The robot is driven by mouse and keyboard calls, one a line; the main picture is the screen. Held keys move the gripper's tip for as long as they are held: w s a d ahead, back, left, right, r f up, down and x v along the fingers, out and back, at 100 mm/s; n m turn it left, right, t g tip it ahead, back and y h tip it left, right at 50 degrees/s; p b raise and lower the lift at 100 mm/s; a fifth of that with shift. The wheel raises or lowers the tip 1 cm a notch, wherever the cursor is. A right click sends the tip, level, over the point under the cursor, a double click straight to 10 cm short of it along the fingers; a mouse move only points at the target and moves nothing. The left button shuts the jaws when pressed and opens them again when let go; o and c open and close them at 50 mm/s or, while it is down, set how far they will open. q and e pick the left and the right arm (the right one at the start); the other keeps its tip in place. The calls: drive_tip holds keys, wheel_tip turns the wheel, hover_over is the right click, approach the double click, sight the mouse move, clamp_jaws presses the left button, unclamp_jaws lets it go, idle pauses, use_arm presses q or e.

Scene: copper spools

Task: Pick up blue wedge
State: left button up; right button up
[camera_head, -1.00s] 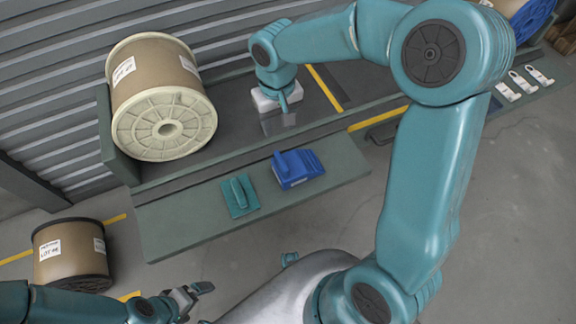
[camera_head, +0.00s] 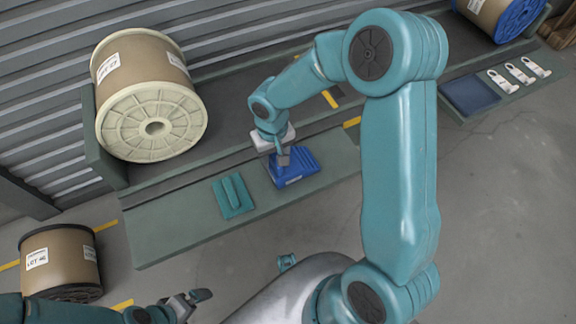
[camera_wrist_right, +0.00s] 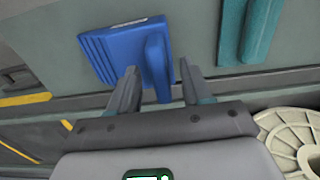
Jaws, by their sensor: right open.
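The blue wedge (camera_head: 296,168) lies on the grey-green ledge (camera_head: 165,226), with its raised grip partly hidden by my right gripper (camera_head: 283,157) in the head view. The right wrist view also shows the blue wedge (camera_wrist_right: 125,52), its upright grip between the lines of the two fingers. My right gripper (camera_wrist_right: 156,80) is open there, with the fingertips on either side of the grip's near end. I cannot tell whether they touch it. My left gripper (camera_head: 190,300) is at the bottom left, away from the wedge, with its fingers apart.
A teal wedge (camera_head: 233,196) lies left of the blue one. A large spool (camera_head: 152,120) stands behind the ledge, and a smaller spool (camera_head: 60,258) stands on the floor at lower left. White tags (camera_head: 520,73) and a blue panel (camera_head: 470,94) are at upper right.

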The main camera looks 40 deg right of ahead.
drive_tip(key=shift+f, duration=0.55)
drive_tip(key=shift+r, duration=0.1)
clamp_jaws()
drive_tip(key=shift+w, duration=0.1)
idle(0.8)
